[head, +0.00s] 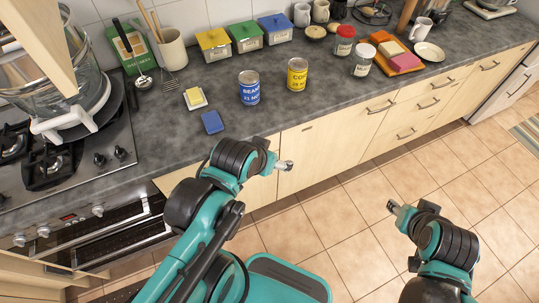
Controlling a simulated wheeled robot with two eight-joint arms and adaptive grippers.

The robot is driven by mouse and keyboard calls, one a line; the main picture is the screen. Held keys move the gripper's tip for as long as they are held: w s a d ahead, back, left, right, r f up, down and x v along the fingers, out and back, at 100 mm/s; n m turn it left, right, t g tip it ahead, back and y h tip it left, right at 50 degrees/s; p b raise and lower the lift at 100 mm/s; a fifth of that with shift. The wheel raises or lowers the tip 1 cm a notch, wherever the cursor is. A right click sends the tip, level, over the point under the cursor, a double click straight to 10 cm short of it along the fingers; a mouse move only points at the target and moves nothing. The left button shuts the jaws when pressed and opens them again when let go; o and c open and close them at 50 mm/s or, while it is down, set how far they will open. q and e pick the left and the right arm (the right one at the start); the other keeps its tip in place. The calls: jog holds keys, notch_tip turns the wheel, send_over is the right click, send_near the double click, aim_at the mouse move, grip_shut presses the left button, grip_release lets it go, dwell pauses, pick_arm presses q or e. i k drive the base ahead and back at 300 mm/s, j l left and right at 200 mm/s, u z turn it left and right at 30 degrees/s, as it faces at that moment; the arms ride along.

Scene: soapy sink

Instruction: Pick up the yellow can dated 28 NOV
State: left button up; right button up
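A yellow can (297,75) stands upright on the grey countertop in the head view, near the middle. Its printed label is too small to read with certainty. A blue can (249,88) with white print stands just to its left, apart from it. My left gripper (286,165) is in front of the counter edge, below and away from both cans in the picture. My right gripper (393,207) is further right, over the tiled floor and away from the counter. Neither gripper holds anything visible; their fingers are too small to judge.
A blue block (212,122) and a butter-like block on a dish (195,98) lie left of the cans. Coloured tins (247,38) stand behind. Jars (362,58) and a board (398,62) are to the right. Countertop in front of the yellow can is clear.

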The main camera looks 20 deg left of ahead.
aim_at(298, 68)
jog(key=i+j+z, duration=0.2)
jog(key=i, duration=0.3)
jog(key=i+z, duration=0.25)
jog(key=i, duration=0.25)
